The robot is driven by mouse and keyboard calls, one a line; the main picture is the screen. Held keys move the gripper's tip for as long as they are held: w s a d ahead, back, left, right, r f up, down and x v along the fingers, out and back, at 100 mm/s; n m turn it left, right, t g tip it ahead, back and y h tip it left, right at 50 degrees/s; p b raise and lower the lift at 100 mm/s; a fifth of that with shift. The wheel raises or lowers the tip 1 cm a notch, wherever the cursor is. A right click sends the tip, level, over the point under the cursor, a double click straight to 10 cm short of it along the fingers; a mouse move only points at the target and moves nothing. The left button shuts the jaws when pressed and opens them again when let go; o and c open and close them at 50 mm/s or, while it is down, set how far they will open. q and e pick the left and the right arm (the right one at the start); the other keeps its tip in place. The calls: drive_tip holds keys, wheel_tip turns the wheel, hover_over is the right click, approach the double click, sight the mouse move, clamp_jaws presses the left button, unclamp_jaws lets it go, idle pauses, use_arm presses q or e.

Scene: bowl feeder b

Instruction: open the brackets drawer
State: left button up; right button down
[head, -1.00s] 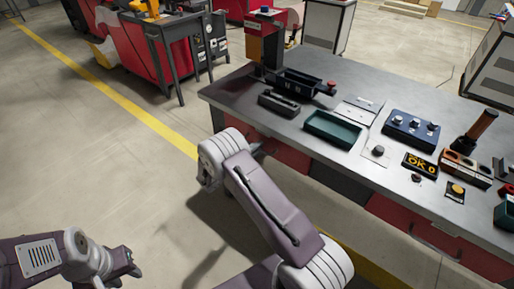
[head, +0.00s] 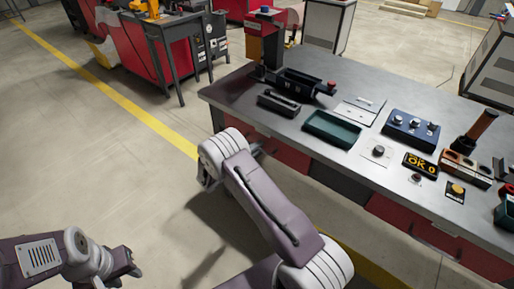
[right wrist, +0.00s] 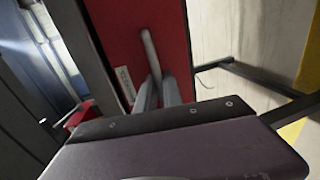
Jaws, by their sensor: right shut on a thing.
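A red drawer front (right wrist: 122,35) fills the upper middle of the right wrist view. It has a pale bar handle (right wrist: 150,52) and a small label (right wrist: 125,86) that I cannot read. My right gripper (right wrist: 158,92) is shut on the handle. In the head view, my right arm reaches to the bench's front left, and its gripper is mostly hidden behind the wrist. Red drawer fronts (head: 286,153) show under the bench top there. I cannot tell how far the held drawer is out. My left gripper (head: 132,262) hangs low at left, away from the bench; its jaws are unclear.
The grey bench (head: 235,92) carries a black tray (head: 279,103), a green tray (head: 332,129), a blue button box (head: 410,126) and other fixtures. A red workstation (head: 125,50) stands behind at left. The floor left of the bench is clear.

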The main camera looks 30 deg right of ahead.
drive_tip(key=shift+a, duration=0.1)
drive_tip(key=f+b+v, duration=0.1)
drive_tip(key=f+v, duration=0.1)
drive_tip(key=v, duration=0.7)
drive_tip(key=f+b+v, duration=0.1)
drive_tip(key=f+v, duration=0.1)
drive_tip(key=v, duration=0.8)
drive_tip(key=shift+s+a, duration=0.3)
drive_tip(key=c, duration=1.5)
unclamp_jaws()
